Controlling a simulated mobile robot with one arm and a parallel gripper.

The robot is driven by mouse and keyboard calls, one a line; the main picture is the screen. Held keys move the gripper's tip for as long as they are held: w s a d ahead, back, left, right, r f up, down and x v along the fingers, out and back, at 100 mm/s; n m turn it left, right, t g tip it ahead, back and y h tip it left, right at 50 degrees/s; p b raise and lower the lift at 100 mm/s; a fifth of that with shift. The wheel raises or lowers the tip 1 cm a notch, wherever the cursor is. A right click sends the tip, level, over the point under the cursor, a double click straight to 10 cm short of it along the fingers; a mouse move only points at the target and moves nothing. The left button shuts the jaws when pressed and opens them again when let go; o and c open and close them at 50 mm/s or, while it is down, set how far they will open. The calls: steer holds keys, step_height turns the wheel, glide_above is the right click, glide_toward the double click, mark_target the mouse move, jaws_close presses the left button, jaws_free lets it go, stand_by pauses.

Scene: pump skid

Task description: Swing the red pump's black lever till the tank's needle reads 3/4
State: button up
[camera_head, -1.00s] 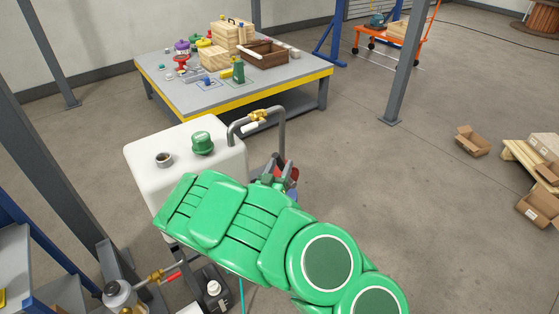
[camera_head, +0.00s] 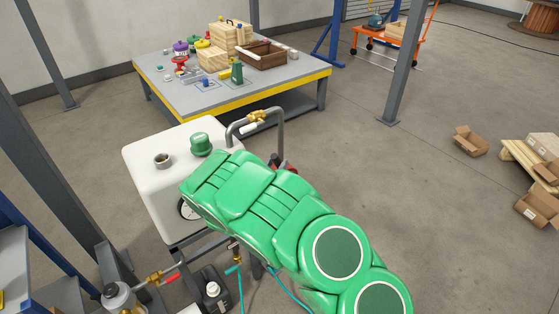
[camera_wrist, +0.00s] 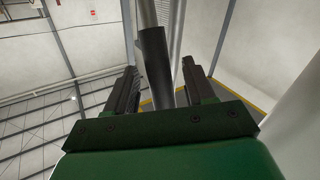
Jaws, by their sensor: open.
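The white tank (camera_head: 150,190) stands at the left of the head view. The dial of its gauge (camera_head: 187,209) shows only in part beside my green arm, and I cannot read its needle. A bit of the red pump (camera_head: 288,166) shows behind my arm; the rest is hidden. In the wrist view my gripper (camera_wrist: 162,72) is open. The black lever (camera_wrist: 155,62), with a grey rod above it, stands between its two jaws, nearer the left one. I cannot tell whether a jaw touches it.
A bent grey pipe with a brass valve (camera_head: 256,117) rises at the tank's right. A black jug (camera_head: 212,288) and a red-handled valve (camera_head: 172,277) stand below left. A grey workbench (camera_head: 180,95) with several objects is behind.

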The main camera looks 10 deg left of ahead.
steer(key=shift+x, duration=1.7)
steer(key=shift+c, duration=0.5)
jaws_close()
